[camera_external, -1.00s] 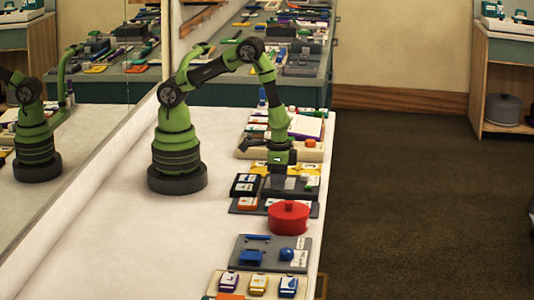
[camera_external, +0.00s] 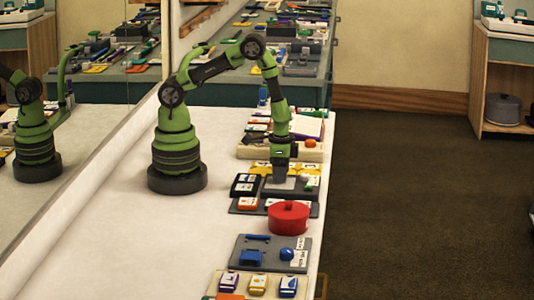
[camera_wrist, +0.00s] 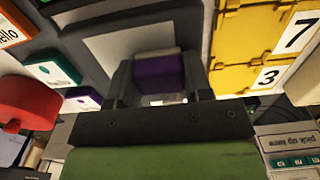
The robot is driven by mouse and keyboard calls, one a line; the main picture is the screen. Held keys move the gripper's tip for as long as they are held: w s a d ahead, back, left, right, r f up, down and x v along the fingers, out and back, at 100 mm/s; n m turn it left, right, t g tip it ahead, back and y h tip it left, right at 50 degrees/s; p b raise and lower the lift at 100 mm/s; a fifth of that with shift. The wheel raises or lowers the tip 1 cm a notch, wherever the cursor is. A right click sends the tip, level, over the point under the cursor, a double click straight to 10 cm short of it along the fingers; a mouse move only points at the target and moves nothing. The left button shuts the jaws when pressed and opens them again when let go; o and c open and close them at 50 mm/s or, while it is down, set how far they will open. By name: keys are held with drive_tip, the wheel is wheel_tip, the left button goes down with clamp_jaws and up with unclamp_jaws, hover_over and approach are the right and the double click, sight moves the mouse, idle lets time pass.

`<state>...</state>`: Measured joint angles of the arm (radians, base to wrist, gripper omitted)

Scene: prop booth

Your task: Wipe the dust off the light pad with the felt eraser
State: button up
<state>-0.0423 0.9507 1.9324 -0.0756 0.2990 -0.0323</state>
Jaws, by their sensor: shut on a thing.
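My gripper (camera_wrist: 158,90) is shut on the felt eraser (camera_wrist: 158,74), a purple block with a pale strip along its far edge, in the wrist view. In the external view my gripper (camera_external: 281,178) points down, low over the dark grey board (camera_external: 305,193). A pale grey square (camera_external: 281,185), seemingly the light pad, shows just below the fingers. In the wrist view a light grey panel (camera_wrist: 110,45) lies around and beyond the eraser. The eraser is hidden in the external view, and I cannot tell whether it touches the pad. Dust is too small to make out.
Yellow numbered tiles (camera_wrist: 240,50) lie close on the right in the wrist view. The white tabletop (camera_external: 120,245) left of these is clear.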

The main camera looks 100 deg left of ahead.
sight(278, 190)
drive_tip(key=shift+d, duration=3.15)
drive_tip(key=shift+d+r, duration=0.15)
drive_tip(key=shift+d, duration=0.05)
wheel_tip(278, 190, up, 8)
